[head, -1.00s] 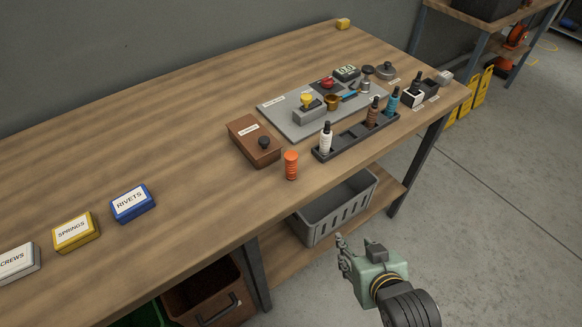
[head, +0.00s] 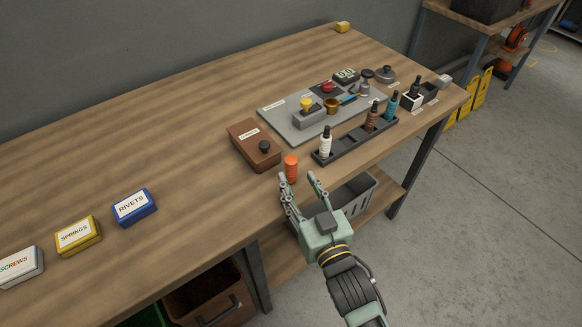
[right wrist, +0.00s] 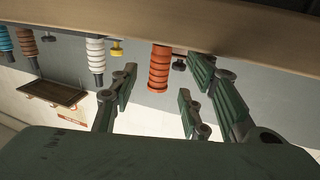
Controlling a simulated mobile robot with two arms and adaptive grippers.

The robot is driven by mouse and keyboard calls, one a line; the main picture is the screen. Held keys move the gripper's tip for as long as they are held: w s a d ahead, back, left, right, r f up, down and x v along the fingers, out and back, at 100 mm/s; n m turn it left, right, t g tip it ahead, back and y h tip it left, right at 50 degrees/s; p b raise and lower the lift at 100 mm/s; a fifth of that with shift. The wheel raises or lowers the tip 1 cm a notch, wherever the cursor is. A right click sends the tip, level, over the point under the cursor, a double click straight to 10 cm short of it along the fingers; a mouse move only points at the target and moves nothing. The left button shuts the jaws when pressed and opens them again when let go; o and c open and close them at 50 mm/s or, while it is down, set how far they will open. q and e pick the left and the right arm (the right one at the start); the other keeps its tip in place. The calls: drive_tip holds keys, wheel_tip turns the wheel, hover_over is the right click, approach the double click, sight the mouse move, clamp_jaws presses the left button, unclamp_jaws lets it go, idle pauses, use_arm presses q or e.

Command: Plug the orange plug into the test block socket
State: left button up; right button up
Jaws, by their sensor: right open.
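The orange plug (head: 291,169) stands upright near the front edge of the bench, beside the brown box (head: 253,143). My right gripper (head: 298,178) is open and empty just in front of the plug, at the bench edge. In the right wrist view, which looks upside down, the ribbed orange plug (right wrist: 159,68) shows beyond and between the spread fingers of my right gripper (right wrist: 159,84). I cannot tell which block is the test block; its label is too small to read. My left gripper is not in view.
A dark rack (head: 344,151) holding white, brown and blue plugs stands right of the orange plug. Behind it lies a grey plate (head: 281,121) with small fittings. A grey basket (head: 358,195) sits below. The bench is clear behind the rivets box (head: 134,207).

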sight(293, 174)
drive_tip(key=p+x, duration=0.1)
drive_tip(key=x, duration=0.5)
drive_tip(key=shift+s, duration=0.15)
drive_tip(key=shift+c, duration=0.6)
clamp_jaws()
